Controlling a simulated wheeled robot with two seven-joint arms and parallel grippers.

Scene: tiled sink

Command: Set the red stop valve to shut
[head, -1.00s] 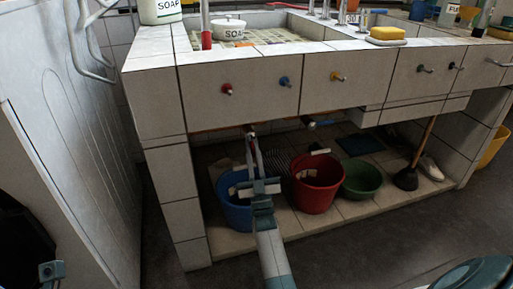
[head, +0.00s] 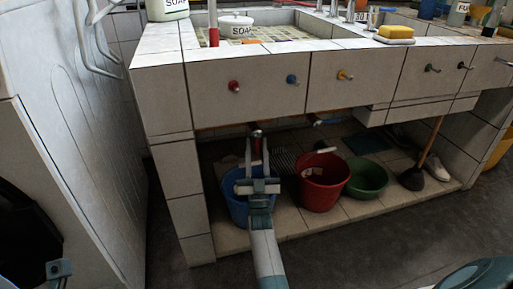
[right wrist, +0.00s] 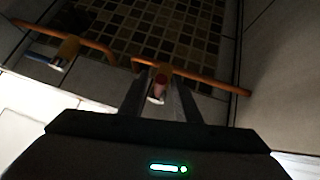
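The red stop valve (right wrist: 160,82) is a small red handle on a copper pipe under the sink, in the right wrist view. In the head view it shows as a red bit (head: 257,147) below the sink front. My right gripper (head: 257,146) reaches under the sink from the front. Its fingers are apart, one on each side of the red handle, as the right wrist view (right wrist: 159,90) also shows. I cannot tell whether either finger touches it.
A second valve with a yellow body (right wrist: 68,48) sits on another copper pipe to the left. Blue (head: 236,208), red (head: 322,193) and green (head: 368,178) tubs stand below. Knobs (head: 234,87) line the sink front. A tiled pillar (head: 185,205) stands left of my right arm.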

